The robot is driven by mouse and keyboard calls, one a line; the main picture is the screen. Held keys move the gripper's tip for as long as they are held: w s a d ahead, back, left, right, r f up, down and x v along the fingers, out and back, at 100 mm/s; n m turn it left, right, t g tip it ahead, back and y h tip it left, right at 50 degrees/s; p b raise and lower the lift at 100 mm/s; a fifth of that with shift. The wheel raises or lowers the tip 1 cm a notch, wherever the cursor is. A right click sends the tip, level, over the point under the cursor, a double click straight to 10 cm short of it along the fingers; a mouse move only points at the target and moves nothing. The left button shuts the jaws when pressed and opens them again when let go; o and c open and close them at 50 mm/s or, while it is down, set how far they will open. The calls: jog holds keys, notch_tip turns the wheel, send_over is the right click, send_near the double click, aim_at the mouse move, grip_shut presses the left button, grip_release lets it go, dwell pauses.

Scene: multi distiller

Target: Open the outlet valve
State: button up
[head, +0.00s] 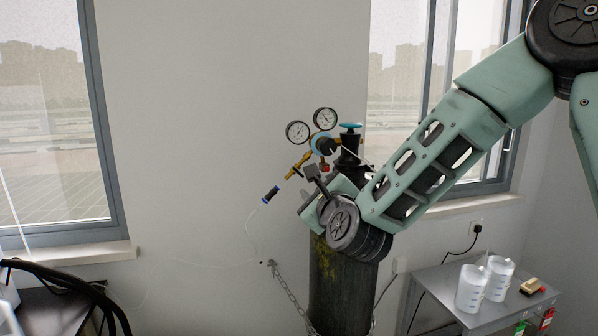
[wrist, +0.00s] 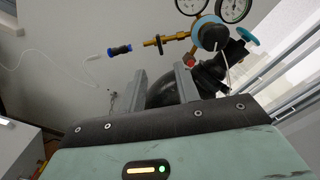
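A gas regulator with two round gauges (head: 297,131) sits on top of a dark gas cylinder (head: 340,285). Its brass outlet arm (head: 300,163) points down-left; in the wrist view this brass arm (wrist: 170,38) lies above the fingers. I cannot tell for sure which part is the outlet valve. My gripper (head: 312,172) is just below the regulator. In the wrist view its two grey fingers (wrist: 163,78) stand apart, with nothing clearly held between them.
A blue-and-black hose connector (head: 270,194) with a thin white tube is left of the brass arm, apart from it. A chain (head: 285,285) hangs beside the cylinder. A metal side table (head: 440,290) with two beakers (head: 472,288) stands at right. Windows flank the wall.

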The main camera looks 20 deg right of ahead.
aim_at(298, 173)
jog(key=w+p, duration=0.3)
jog(key=w, duration=0.9)
grip_shut()
